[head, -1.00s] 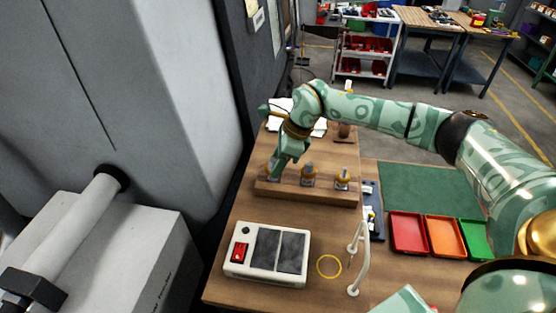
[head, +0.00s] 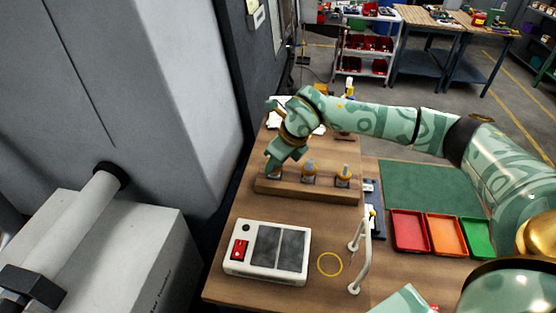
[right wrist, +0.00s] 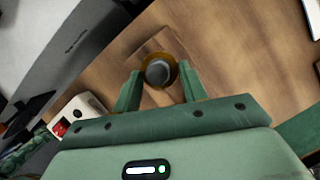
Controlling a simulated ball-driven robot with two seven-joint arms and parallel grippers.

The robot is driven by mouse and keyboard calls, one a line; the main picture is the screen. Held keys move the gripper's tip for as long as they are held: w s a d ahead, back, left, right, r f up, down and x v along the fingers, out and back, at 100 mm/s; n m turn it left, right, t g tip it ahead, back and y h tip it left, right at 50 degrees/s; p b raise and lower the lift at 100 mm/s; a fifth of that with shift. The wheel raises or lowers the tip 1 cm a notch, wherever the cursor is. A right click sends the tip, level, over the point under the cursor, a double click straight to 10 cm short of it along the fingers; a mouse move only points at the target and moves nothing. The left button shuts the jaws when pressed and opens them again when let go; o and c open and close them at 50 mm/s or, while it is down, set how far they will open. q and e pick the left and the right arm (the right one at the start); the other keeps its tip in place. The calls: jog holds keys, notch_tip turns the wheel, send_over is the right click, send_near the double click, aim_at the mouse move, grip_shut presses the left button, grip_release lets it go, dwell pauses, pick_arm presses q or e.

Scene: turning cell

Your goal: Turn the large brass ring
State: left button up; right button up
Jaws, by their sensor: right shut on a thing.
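A wooden block (head: 310,192) on the bench carries a row of grey, upright knobs with brass rings. The middle brass ring (head: 310,177) and the right brass ring (head: 343,181) stand free. My right gripper (head: 274,169) is at the left end of the block, over the leftmost ring, and hides most of it. In the right wrist view, the gripper's two fingers (right wrist: 159,86) are shut on this large brass ring (right wrist: 172,88), one on each side, around a grey round centre. My left gripper is not in view.
In front of the block are a white box with a red switch (head: 266,252), a white arched handle (head: 362,262) and a thin yellow circle (head: 329,264). A green mat (head: 430,187) and red (head: 410,232), orange and green trays lie to the right. A grey machine wall (head: 150,90) stands left.

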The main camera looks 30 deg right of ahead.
jog(key=shift+r+m, duration=0.1)
jog(key=shift+m, duration=0.4)
jog(key=o, duration=1)
jog(key=b+v, duration=0.3)
jog(key=v, duration=1.3)
jog(key=shift+s+a, duration=0.2)
